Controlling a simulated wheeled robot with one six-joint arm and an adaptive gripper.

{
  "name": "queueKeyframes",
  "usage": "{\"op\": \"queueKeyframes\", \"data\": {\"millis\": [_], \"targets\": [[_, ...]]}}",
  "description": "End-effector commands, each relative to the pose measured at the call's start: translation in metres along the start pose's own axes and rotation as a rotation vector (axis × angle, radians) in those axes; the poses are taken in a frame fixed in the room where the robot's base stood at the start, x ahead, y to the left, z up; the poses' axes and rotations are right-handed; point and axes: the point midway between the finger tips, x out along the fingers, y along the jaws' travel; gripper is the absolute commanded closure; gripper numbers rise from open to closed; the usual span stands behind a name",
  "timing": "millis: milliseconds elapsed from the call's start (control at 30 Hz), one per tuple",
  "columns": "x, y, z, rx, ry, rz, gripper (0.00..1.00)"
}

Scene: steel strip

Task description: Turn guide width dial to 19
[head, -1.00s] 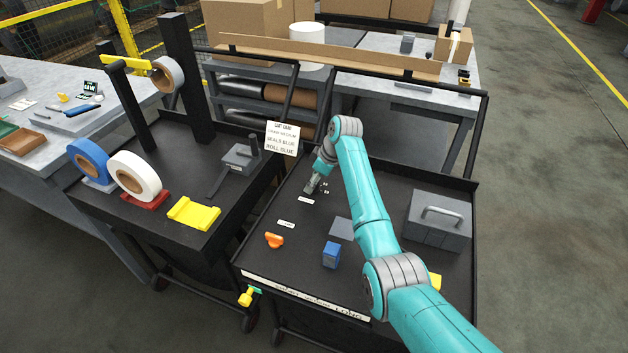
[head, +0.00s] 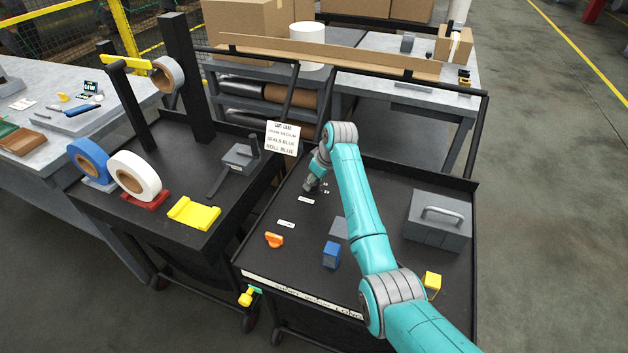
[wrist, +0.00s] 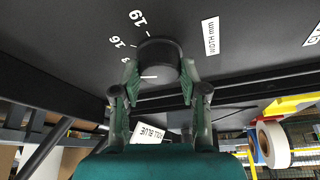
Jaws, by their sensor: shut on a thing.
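The guide width dial (wrist: 160,57) is a dark round knob on a black panel in the wrist view. A white line shows on its near face, toward the left. My gripper (wrist: 158,70) is shut on the dial, one finger on each side.
A WIDTH mm label (wrist: 210,36) is beside the dial. On the cart are an orange knob (head: 274,240), a blue block (head: 331,255), a yellow block (head: 432,281) and a grey handled box (head: 438,222). A paper sign (head: 282,138) hangs behind my gripper. The cart has a raised back edge.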

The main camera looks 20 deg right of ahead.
Motion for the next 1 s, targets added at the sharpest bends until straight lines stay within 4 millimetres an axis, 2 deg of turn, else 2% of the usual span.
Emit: {"op": "queueKeyframes", "data": {"millis": [1000], "targets": [[0.0013,-0.0049,-0.0024,0.876,-0.002,0.363,0.92]]}}
